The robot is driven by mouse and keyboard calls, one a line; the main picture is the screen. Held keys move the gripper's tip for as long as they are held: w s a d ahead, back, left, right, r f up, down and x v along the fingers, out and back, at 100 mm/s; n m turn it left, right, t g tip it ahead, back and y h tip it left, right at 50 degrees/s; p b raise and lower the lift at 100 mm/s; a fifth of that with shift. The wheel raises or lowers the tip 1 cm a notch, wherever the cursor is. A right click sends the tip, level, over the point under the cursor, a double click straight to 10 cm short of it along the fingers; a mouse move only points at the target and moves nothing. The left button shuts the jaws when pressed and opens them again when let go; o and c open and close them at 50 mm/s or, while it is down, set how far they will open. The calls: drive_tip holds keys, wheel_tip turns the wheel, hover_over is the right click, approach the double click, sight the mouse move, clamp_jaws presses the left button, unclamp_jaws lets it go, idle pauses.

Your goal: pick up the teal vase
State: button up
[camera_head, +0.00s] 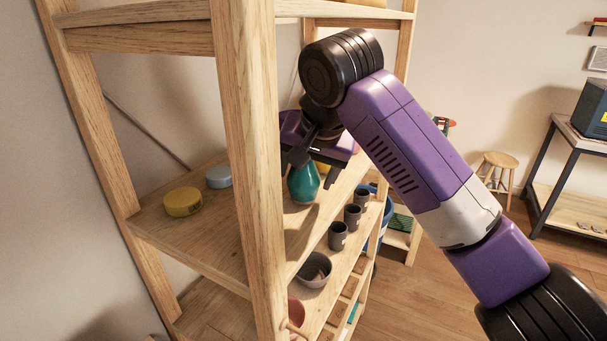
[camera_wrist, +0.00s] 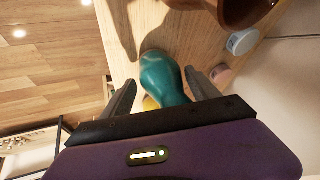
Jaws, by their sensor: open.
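The teal vase (camera_head: 303,183) stands on a wooden shelf in the head view, just below my gripper (camera_head: 318,168), which partly covers its top. In the wrist view the teal vase (camera_wrist: 163,76) lies between the two dark fingers of my gripper (camera_wrist: 160,90). The fingers are spread, with a visible gap to the left finger and a smaller one to the right finger. My gripper is open and holds nothing. The vase's near end is hidden behind the gripper body in the wrist view.
A yellow round container (camera_head: 183,202) and a light blue one (camera_head: 219,177) stand on the shelf at left. A thick wooden post (camera_head: 247,150) rises close to my gripper. Dark cups (camera_head: 338,236) and a bowl (camera_head: 314,270) stand on a lower shelf. A brown vessel (camera_wrist: 238,10) is near the vase.

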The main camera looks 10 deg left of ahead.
sight(304, 180)
drive_tip(key=shift+x, duration=1.6)
drive_tip(key=c, duration=1.4)
